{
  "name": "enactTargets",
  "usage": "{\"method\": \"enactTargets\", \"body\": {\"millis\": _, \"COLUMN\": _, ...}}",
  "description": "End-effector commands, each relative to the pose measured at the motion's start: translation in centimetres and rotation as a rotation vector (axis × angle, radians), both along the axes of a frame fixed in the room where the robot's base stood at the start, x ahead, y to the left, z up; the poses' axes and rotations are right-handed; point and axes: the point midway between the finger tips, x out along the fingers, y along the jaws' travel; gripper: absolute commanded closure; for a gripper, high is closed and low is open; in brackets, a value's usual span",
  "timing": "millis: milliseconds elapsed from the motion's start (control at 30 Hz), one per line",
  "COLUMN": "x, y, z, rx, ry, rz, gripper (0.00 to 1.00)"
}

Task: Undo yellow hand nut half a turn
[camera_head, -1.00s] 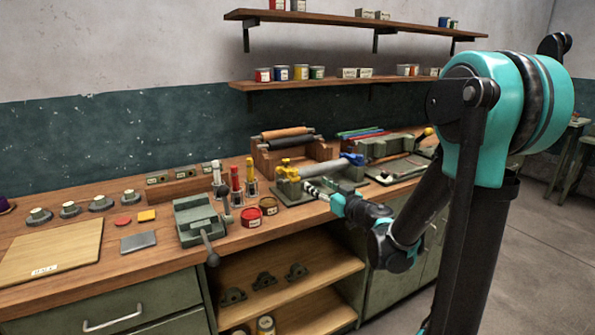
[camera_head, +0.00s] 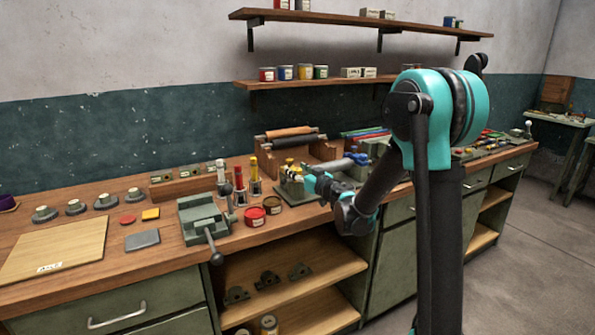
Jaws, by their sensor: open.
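The yellow hand nut (camera_head: 290,163) shows as a small yellow spot on a green metal fixture (camera_head: 285,189) on the bench, right of the red tins. My gripper (camera_head: 303,177) is at the end of my teal and black arm, just right of and in front of the yellow nut. It is open. My gripper hides part of the fixture, and at this size I cannot tell whether the fingers touch the nut.
A green vise (camera_head: 203,218) sits at the bench front. Rollers on a wooden rack (camera_head: 308,150) stand behind. A blue-ended bar (camera_head: 356,158) lies close right of the fixture.

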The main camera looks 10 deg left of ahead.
Motion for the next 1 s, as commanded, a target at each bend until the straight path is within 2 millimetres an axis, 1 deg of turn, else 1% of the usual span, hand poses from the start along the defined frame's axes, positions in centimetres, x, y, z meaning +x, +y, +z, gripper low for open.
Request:
{"method": "enactTargets", "body": {"millis": 200, "x": 0.03, "y": 0.01, "z": 0.0, "rx": 0.0, "ry": 0.0, "rz": 0.0, "gripper": 0.5}}
{"method": "enactTargets", "body": {"millis": 233, "x": 0.03, "y": 0.01, "z": 0.0, "rx": 0.0, "ry": 0.0, "rz": 0.0, "gripper": 0.51}}
{"method": "enactTargets", "body": {"millis": 600, "x": 0.01, "y": -0.02, "z": 0.0, "rx": 0.0, "ry": 0.0, "rz": 0.0, "gripper": 0.97}}
{"method": "enactTargets", "body": {"millis": 633, "x": 0.01, "y": -0.02, "z": 0.0, "rx": 0.0, "ry": 0.0, "rz": 0.0, "gripper": 1.0}}
{"method": "enactTargets", "body": {"millis": 867, "x": 0.08, "y": -0.1, "z": 0.0, "rx": 0.0, "ry": 0.0, "rz": 0.015, "gripper": 1.0}}
{"method": "enactTargets", "body": {"millis": 1000, "x": 0.13, "y": -0.14, "z": 0.0, "rx": 0.0, "ry": 0.0, "rz": 0.061, "gripper": 1.0}}
